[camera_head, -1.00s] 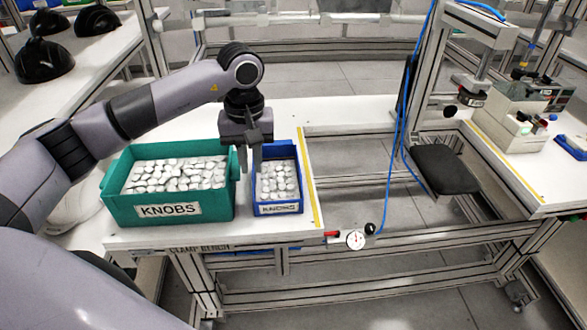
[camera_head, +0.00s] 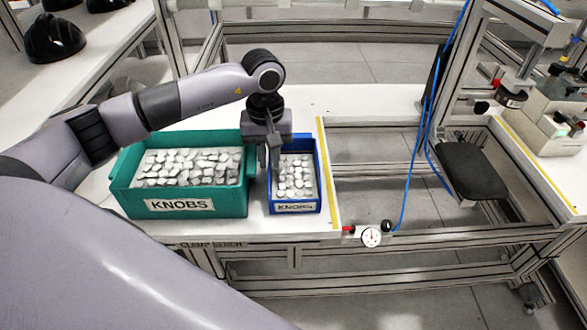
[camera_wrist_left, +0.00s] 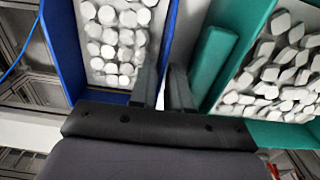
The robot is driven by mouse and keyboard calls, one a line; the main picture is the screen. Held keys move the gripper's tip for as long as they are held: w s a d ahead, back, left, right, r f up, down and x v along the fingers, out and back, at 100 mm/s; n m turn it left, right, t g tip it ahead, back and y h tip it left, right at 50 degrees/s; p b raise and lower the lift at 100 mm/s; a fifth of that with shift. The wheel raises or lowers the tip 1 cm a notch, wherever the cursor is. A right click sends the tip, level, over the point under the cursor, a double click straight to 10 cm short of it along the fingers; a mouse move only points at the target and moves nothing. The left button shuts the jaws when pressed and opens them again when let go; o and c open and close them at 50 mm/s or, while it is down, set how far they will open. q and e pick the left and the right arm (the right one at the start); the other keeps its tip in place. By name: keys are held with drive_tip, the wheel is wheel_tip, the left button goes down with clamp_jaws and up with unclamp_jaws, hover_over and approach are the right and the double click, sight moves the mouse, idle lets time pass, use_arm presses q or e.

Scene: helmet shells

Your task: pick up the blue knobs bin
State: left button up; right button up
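The blue knobs bin (camera_head: 319,178) stands at the right end of the white bench top. It is filled with pale knobs and has a KNOBS label on its front. My left gripper (camera_head: 269,160) points down at the bin's left wall. In the left wrist view, the gripper (camera_wrist_left: 163,90) has its fingers apart. One finger is over the inside of the blue bin (camera_wrist_left: 62,50), and the other is over the gap towards the green bin. I cannot tell whether they touch the wall. My right gripper is not in view.
A larger green KNOBS bin (camera_head: 236,203) stands close on the left, its handle near my gripper in the left wrist view (camera_wrist_left: 213,62). A yellow strip (camera_head: 328,175) marks the bench edge on the right.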

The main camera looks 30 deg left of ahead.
use_arm(q)
drive_tip(key=shift+f, duration=1.25)
clamp_jaws()
drive_tip(key=shift+r, duration=0.15)
